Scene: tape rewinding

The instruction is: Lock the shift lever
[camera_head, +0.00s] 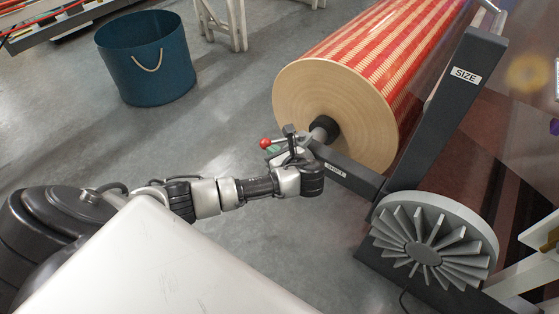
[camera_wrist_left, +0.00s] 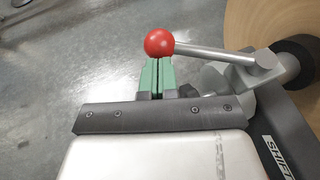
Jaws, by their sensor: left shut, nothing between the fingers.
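The shift lever is a metal rod (camera_wrist_left: 215,54) with a red ball knob (camera_wrist_left: 159,42), joined to the dark frame arm labelled SHIFT (camera_head: 338,171). In the left wrist view the rod lies nearly level, with the knob at its left end. The red knob (camera_head: 265,143) also shows in the head view. My left gripper (camera_head: 274,149) is at the knob. Its green fingers (camera_wrist_left: 158,75) are shut together with nothing between them, their tips just below the knob in the wrist view. I cannot tell whether they touch it. My right gripper is not in view.
A large roll of red and cream striped material (camera_head: 375,50) sits just behind the lever. A finned grey wheel (camera_head: 435,243) and a post labelled SIZE (camera_head: 450,105) stand at the right. A blue bin (camera_head: 146,75) stands on the open floor at the upper left.

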